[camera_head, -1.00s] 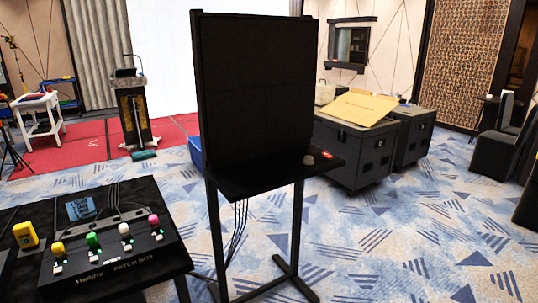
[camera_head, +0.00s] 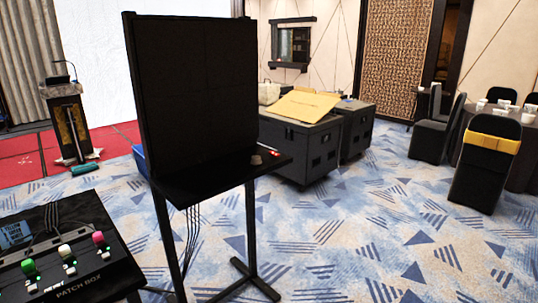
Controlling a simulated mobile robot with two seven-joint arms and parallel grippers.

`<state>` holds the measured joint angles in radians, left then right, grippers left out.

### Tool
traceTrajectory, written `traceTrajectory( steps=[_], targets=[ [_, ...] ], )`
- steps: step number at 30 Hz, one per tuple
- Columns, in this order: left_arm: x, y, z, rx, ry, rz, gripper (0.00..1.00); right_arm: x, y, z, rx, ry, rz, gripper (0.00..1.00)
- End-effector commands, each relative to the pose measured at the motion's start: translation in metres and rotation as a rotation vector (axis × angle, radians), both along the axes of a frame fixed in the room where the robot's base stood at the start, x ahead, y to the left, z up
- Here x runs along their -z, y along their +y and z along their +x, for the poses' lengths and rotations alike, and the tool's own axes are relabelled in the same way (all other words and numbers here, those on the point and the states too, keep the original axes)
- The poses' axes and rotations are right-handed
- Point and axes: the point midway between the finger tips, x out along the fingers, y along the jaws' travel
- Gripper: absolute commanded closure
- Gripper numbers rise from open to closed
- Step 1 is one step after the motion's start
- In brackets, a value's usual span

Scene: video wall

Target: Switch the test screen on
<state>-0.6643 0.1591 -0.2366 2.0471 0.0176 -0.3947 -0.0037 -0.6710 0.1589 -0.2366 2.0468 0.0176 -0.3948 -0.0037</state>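The test screen is most likely the large black panel (camera_head: 198,90) on a dark stand, left of centre in the head view. Its face is dark, with faint seams between panels. A small shelf (camera_head: 205,182) juts out below it. On the shelf's right end sit a small dark grey knob-like thing (camera_head: 256,160) and a small red item (camera_head: 273,152). Neither of my grippers shows in the view.
A patch box (camera_head: 75,290) with green, white and pink plugs stands on a black table at lower left. Dark cases (camera_head: 300,150) stand behind the screen. Chairs (camera_head: 485,170) and a table are at right. The patterned carpet (camera_head: 370,240) is open at right.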

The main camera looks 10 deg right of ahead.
Motion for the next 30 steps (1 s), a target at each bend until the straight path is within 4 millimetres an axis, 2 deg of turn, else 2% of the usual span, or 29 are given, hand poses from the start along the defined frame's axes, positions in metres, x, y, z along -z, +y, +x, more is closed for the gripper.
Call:
traceTrajectory(
  steps=[15,28,30],
  targets=[
    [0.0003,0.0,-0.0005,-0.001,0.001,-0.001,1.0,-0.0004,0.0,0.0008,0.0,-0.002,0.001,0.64],
    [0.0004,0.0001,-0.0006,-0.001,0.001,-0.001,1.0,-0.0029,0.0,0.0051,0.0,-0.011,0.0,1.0],
    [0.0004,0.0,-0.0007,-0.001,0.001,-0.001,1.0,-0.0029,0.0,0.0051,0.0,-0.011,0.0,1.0]
  ],
)
